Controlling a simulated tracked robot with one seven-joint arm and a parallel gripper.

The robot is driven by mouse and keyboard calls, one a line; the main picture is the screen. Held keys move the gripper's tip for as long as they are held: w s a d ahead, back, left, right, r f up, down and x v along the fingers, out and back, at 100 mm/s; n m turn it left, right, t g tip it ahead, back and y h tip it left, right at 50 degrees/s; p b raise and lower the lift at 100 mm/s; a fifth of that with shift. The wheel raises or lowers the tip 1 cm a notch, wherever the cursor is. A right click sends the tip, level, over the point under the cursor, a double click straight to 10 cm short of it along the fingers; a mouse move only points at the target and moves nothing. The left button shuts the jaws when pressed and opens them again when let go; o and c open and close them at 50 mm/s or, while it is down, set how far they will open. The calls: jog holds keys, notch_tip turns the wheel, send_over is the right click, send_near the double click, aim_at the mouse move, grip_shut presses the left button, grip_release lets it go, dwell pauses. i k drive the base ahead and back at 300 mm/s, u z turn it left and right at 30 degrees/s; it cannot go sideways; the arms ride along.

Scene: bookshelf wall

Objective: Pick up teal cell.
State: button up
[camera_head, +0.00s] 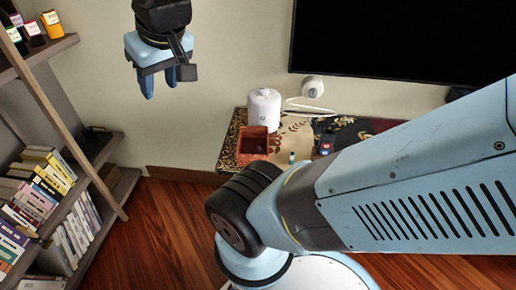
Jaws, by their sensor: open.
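A small teal cylinder (292,157), which looks like the teal cell, stands upright near the front edge of the low table, right of a reddish-brown open box. My gripper (159,85) is at the upper left, raised in front of the wall and pointing down. My arm crosses the lower right and hides part of the table's right side.
The reddish-brown box (253,141) and a white canister (264,110) stand on the patterned table (228,151). A small dark item with blue and red (326,148) sits right of the cell. A black screen (400,45) hangs behind. A bookshelf (100,178) fills the left.

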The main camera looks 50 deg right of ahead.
aim_at(292, 154)
jog(key=u, duration=1)
jog(key=k, duration=2.85)
jog(key=z, duration=0.6)
jog(key=i, duration=1)
jog(key=u, duration=0.1)
